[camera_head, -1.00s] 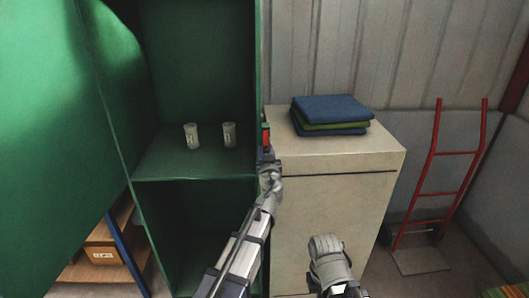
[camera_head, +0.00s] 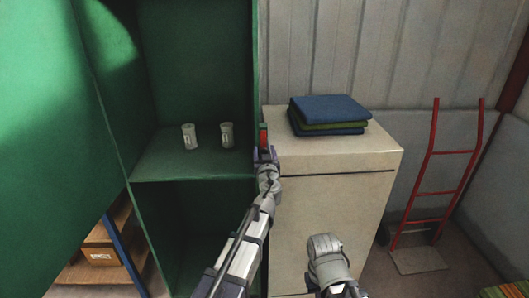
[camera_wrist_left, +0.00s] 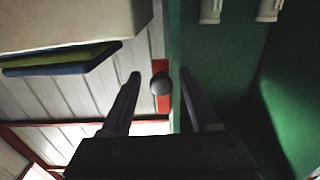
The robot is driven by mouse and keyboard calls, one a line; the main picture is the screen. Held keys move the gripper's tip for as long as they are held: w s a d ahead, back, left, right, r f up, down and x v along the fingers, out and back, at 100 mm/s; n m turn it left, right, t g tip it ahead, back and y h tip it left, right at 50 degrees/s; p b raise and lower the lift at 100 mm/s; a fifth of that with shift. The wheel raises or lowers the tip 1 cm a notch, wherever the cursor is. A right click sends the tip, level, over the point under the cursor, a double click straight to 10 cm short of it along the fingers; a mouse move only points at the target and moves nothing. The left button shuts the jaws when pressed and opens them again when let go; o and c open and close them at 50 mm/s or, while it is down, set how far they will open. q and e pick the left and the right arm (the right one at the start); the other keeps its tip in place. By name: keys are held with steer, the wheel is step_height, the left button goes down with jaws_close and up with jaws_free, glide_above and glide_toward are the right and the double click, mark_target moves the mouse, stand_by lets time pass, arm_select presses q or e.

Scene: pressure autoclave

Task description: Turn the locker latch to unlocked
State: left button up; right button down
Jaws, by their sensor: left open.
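The green locker (camera_head: 195,90) stands open at the left. At its right edge is a red latch plate (camera_head: 263,136). In the left wrist view the plate is a red strip (camera_wrist_left: 163,103) with a round dark knob (camera_wrist_left: 160,84) in front of it. My left gripper (camera_head: 265,153) is at this edge. In the left wrist view its two fingers (camera_wrist_left: 160,75) are apart, one on each side of the knob, with gaps between. Part of the latch is hidden behind the gripper in the head view. Of my right arm only a grey link shows at the bottom.
Two pale cups (camera_head: 190,137) stand on the locker shelf. A cream cabinet (camera_head: 335,195) beside the locker carries folded blue and green cloths (camera_head: 328,114). A red hand truck (camera_head: 437,185) leans at the right. A box (camera_head: 101,255) sits on a low shelf at lower left.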

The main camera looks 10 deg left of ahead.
arm_select(q)
steer(key=shift+s, duration=0.1)
steer(key=v, duration=0.7)
steer(key=shift+s, duration=0.3)
steer(key=shift+d, duration=0.1)
steer(key=s+f+g+y, duration=0.1)
steer(key=s+f+g, duration=0.9)
steer(key=s+f, duration=0.35)
steer(key=s+d+f+m+g+h, duration=0.2)
steer(key=s+d+f+m+g, duration=0.1)
steer(key=s, duration=0.5)
steer(key=s+d+f+m+g+h, duration=0.2)
steer(key=s+d+f+m+g, duration=0.2)
steer(key=s, duration=0.4)
steer(key=shift+s+d+f+g+h, duration=0.35)
steer(key=shift+d+f, duration=0.3)
steer(key=shift+d, duration=0.5)
